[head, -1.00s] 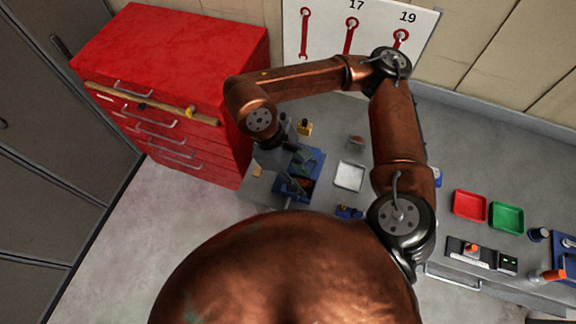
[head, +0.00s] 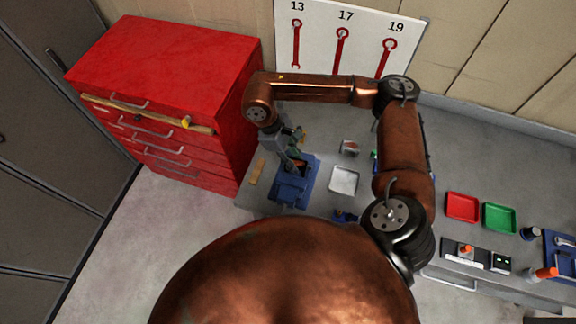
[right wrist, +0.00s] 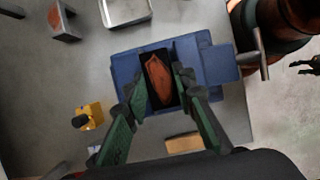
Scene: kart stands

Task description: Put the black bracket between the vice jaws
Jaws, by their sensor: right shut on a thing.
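The blue vice (head: 284,190) stands on the grey bench at the left end; in the right wrist view its blue body (right wrist: 208,62) lies directly below the gripper. My right gripper (head: 297,158) comes down over the vice. In the right wrist view its green fingers (right wrist: 160,84) are shut on the black bracket (right wrist: 146,58), a dark piece with a rust-brown inner face. The bracket is over the gap of the vice; whether it sits down between the jaws or just above them I cannot tell. My left gripper is not in view.
A white tray (head: 344,180) and a grey piece with a brown inside (head: 349,148) are right of the vice. A yellow object (right wrist: 90,114) and a wooden block (head: 257,172) are close to it. Red (head: 462,207) and green (head: 499,217) trays are further right.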

